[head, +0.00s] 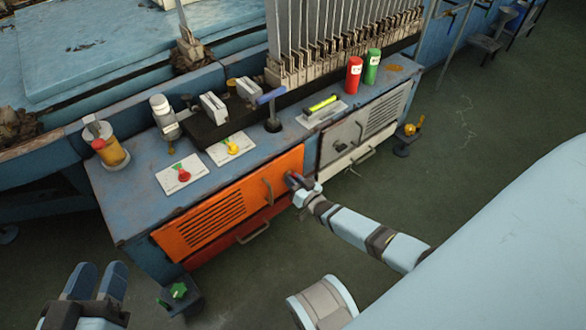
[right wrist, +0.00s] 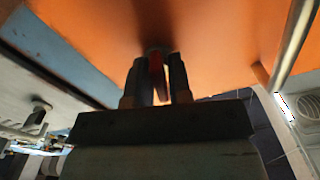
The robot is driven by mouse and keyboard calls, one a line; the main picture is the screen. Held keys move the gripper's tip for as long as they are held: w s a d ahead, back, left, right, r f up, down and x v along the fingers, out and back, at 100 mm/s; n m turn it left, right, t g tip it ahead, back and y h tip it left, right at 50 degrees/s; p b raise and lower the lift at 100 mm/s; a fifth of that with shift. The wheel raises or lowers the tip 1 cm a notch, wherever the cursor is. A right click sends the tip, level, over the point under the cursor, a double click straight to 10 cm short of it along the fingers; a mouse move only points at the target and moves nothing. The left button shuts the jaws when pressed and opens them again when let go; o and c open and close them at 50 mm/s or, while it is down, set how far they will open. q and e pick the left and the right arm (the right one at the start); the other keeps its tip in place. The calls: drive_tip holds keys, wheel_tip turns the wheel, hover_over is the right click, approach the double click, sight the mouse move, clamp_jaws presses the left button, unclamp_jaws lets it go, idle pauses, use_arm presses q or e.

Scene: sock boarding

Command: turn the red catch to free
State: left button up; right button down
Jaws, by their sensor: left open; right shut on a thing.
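The orange door (head: 228,205) is on the front of the blue bench, with a bar handle (head: 267,191) on its right part. My right gripper (head: 296,181) is at the upper right edge of this door. In the right wrist view the red catch (right wrist: 155,64) shows between the two dark fingers of my right gripper (right wrist: 157,78), which is shut on it, close to the orange face. The fingers hide the catch in the head view, and its exact turn is hard to tell. My left gripper (head: 98,283) is open and empty at the lower left, away from the bench.
A red knob (head: 181,173) and a yellow knob (head: 232,147) sit on white cards on the bench top (head: 135,188). A grey door (head: 343,136) is right of the orange one. Red and green cylinders stand at the back right. Open floor lies in front.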

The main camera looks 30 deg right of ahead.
drive_tip(key=shift+w+r+n, duration=0.1)
drive_tip(key=shift+n, duration=1.2)
drive_tip(key=c, duration=1.2)
unclamp_jaws()
